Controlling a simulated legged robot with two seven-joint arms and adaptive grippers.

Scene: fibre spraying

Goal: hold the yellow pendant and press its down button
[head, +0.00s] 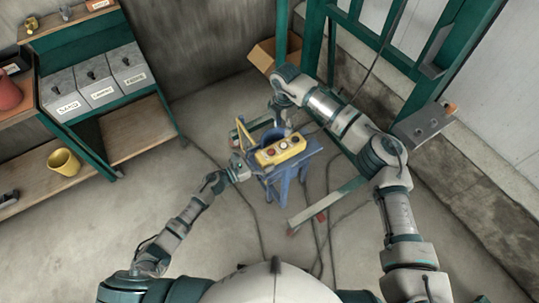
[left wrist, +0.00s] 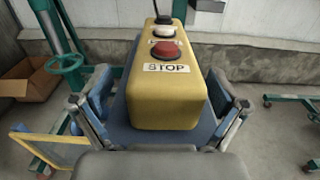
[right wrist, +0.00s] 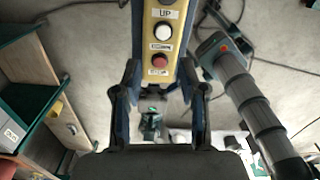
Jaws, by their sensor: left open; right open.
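The yellow pendant (head: 280,151) lies over a blue stand in the head view, buttons facing up. My left gripper (head: 250,168) is at its left end. In the left wrist view the pendant (left wrist: 165,100) lies between the open fingers, its red STOP button (left wrist: 165,50) nearest, then a white button (left wrist: 164,31) and a black one. My right gripper (head: 278,106) is open behind the pendant.
The blue stand (head: 300,165) supports the pendant area. A green frame (head: 410,60) and a cardboard box (head: 262,56) stand behind. Shelves with a yellow cup (head: 64,162) and grey boxes (head: 98,84) are at left. Cables (head: 255,215) cross the open floor.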

